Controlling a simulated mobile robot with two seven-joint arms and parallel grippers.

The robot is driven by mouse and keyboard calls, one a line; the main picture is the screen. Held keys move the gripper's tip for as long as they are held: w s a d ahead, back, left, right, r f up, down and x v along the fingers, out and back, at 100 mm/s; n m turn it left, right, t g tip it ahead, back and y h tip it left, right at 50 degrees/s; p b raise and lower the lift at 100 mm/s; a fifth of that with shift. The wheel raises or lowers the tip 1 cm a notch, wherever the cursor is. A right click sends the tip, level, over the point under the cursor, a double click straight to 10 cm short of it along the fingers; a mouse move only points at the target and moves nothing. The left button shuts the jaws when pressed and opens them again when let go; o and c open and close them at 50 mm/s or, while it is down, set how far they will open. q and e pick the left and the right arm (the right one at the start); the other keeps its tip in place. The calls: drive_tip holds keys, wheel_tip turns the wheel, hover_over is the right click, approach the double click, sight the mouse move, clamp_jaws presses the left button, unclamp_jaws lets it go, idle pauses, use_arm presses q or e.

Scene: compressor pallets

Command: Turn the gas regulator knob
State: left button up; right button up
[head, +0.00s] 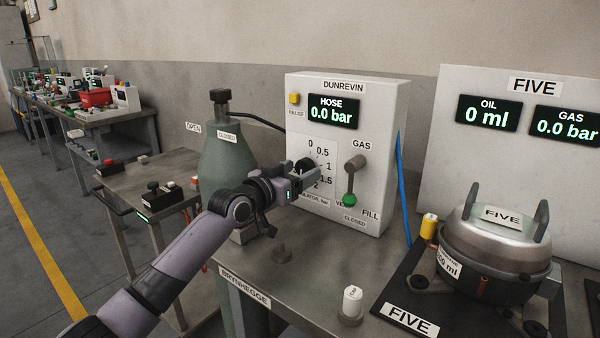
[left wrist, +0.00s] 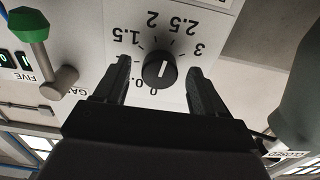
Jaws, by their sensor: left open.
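The gas regulator knob (head: 305,165) is a round black dial on the white DUNREVIN panel (head: 378,130). In the left wrist view the knob (left wrist: 160,69) has a white line running nearly vertical; which end points is unclear. Scale numbers ring it, upside down there. My left gripper (head: 303,178) is open at the panel. In the left wrist view its fingers (left wrist: 160,80) stand either side of the knob, with gaps on both sides; I see no contact. The HOSE display (head: 334,112) reads 0.0 bar. My right gripper is not in view.
A gas lever with a green end (head: 349,199) is right of the knob, hanging down. A grey-green cylinder (head: 225,155) stands left of the panel, close to my arm.

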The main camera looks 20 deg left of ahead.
use_arm(q)
drive_tip(key=shift+w+d, duration=0.15)
drive_tip(key=shift+w, duration=0.35)
drive_tip(key=c, duration=1.1)
drive_tip(key=shift+o, duration=0.2)
